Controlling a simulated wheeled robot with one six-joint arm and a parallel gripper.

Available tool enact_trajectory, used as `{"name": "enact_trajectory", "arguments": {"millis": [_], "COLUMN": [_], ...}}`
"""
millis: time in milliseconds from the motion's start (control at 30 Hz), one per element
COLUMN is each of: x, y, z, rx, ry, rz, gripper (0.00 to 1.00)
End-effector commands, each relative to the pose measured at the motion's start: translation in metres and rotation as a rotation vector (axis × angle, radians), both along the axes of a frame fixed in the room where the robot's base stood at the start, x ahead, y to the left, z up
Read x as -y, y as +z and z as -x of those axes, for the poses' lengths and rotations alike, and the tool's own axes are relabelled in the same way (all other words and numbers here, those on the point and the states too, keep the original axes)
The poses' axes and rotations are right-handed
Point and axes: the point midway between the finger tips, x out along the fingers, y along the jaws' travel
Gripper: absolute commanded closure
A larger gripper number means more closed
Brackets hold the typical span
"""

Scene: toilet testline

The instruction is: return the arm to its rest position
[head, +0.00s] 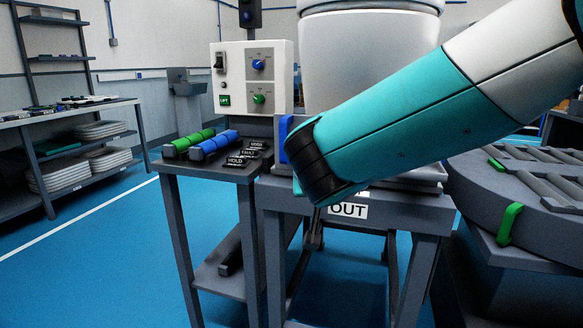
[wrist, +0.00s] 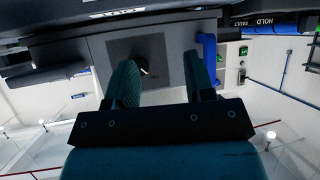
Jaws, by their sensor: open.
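My arm in teal and white crosses the head view from the upper right and ends in a dark wrist joint over the table marked OUT (head: 349,210). The gripper is hidden in the head view. In the wrist view my gripper (wrist: 165,85) shows two teal fingers spread apart with nothing between them. The picture there is turned over.
A small stand (head: 245,172) holds green and blue cylinders (head: 210,147) and black label blocks. A white control box (head: 252,78) stands behind it. A white toilet bowl (head: 365,50) rises behind my arm. A round grey fixture (head: 540,195) is at right. Blue floor is open at left.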

Motion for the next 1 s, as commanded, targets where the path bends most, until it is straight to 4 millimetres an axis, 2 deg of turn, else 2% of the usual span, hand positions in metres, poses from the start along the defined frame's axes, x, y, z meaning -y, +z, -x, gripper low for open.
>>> {"name": "enact_trajectory", "arguments": {"millis": [33, 100, 167, 200, 400, 567, 600, 633, 867, 1000], "x": [0.030, 0.055, 0.071, 0.078, 0.097, 0.104, 0.104, 0.103, 0.103, 0.102], "y": [-0.004, -0.015, -0.022, -0.026, -0.032, -0.032, -0.024, -0.008, 0.052, 0.100], "z": [0.020, 0.058, 0.097, 0.124, 0.236, 0.311, 0.323, 0.319, 0.318, 0.317], "rx": [-0.130, -0.315, -0.453, -0.533, -0.783, -0.897, -0.912, -0.910, -0.910, -0.909], "ry": [0.027, 0.107, 0.193, 0.253, 0.532, 0.738, 0.776, 0.771, 0.768, 0.767], "rz": [-0.012, -0.019, -0.027, -0.033, -0.047, -0.049, -0.048, -0.047, -0.047, -0.047], "gripper": [0.52, 0.52, 0.52, 0.52, 0.52, 0.52, 0.52, 0.52, 0.52, 0.52]}}
